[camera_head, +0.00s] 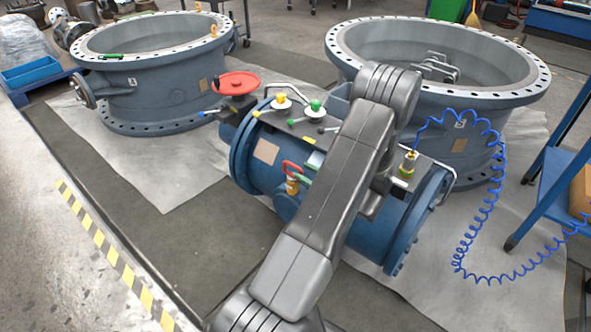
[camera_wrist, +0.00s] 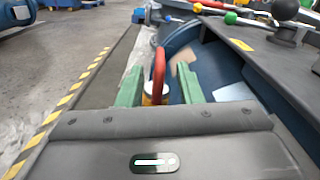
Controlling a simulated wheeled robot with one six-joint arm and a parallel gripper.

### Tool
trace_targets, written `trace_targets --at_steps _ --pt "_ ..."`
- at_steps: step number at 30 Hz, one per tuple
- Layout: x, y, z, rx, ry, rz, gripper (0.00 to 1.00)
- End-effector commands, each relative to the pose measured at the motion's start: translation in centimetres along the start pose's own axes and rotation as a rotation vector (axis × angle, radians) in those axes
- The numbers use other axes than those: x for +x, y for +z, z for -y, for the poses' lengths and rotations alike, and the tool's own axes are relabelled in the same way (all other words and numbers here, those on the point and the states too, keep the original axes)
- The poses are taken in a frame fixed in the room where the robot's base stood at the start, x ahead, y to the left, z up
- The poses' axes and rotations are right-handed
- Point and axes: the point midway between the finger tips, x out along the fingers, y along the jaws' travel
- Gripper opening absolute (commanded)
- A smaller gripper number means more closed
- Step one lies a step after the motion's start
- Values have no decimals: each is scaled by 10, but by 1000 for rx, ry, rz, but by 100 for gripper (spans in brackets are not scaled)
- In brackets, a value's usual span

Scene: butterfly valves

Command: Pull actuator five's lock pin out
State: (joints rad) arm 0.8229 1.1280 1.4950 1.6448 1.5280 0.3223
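A red loop handle (camera_head: 291,168) stands on an orange-and-white fitting (camera_head: 292,187) at the front of the blue valve body (camera_head: 268,178). No number is readable, so I cannot tell whether this is actuator five's lock pin. In the wrist view the red loop (camera_wrist: 159,72) rises between the two green fingers of my gripper (camera_wrist: 160,84), which are apart with a gap on each side of it. The lower part of the fitting is hidden behind the gripper body. In the head view my arm covers most of the gripper.
A coiled blue hose (camera_head: 489,205) hangs at the right. Large flanged rings (camera_head: 155,85) stand behind.

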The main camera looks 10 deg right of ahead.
Motion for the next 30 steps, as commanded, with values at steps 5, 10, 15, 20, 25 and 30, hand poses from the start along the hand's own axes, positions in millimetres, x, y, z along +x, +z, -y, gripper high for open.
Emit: trace_targets --at_steps 5,10,15,20,25,30 --pt "30 -1 0 -3 3 0 33" --pt "44 0 0 -2 1 1 33" --pt "46 0 0 -2 0 0 33" --pt "46 0 0 -2 0 0 33" --pt "46 0 0 -2 0 0 0" --pt "46 1 1 -3 -1 0 0"
